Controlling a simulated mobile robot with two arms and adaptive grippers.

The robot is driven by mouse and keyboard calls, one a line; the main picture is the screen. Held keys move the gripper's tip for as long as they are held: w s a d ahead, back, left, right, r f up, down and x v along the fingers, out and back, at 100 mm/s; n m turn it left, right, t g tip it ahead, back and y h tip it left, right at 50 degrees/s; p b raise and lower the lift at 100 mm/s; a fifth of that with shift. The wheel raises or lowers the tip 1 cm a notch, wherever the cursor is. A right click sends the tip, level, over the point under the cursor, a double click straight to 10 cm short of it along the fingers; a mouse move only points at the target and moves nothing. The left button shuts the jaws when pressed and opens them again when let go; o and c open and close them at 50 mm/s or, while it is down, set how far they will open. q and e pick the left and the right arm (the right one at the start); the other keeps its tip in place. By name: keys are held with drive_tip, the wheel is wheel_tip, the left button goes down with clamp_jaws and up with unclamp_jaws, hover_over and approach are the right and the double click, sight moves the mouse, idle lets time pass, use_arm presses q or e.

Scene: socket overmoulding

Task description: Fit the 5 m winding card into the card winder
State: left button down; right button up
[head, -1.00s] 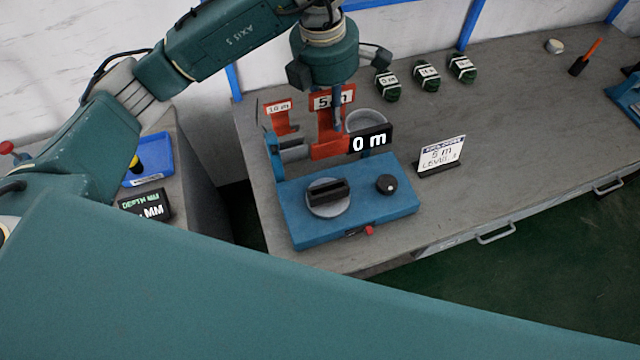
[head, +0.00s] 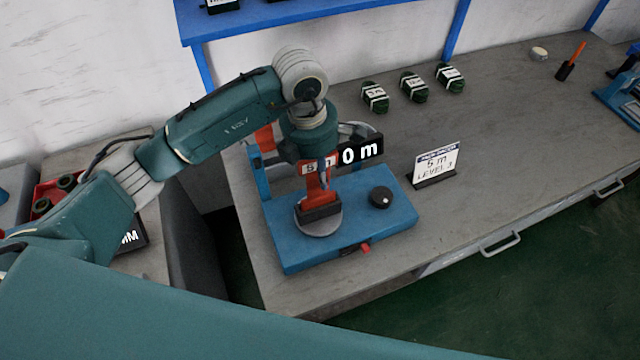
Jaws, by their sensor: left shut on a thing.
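The red 5 m winding card (head: 317,186) is upright over the blue card winder (head: 346,237) in the head view. Its lower end meets the dark slotted block on the winder's round grey plate (head: 318,225). I cannot tell how deep it sits in the slot. My left gripper (head: 322,160) is above the winder, shut on the card's upper part, and hides some of it and its label. The winder's display reads 0 m. My right gripper is not in view.
Another red card (head: 265,138) stands behind the winder, partly hidden by my left arm. A 5 m level sign (head: 437,164) stands to the right. Several dark green bundles (head: 413,87) lie at the back.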

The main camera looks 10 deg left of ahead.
use_arm(q)
wheel_tip(320, 180, down, 3)
drive_tip(key=shift+w+r, duration=0.1)
drive_tip(key=shift+r, duration=0.1)
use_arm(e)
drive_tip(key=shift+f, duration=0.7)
use_arm(q)
drive_tip(key=shift+b, duration=0.3)
drive_tip(key=shift+f, duration=0.15)
drive_tip(key=c, duration=1.7)
unclamp_jaws()
drive_tip(key=shift+c, duration=0.2)
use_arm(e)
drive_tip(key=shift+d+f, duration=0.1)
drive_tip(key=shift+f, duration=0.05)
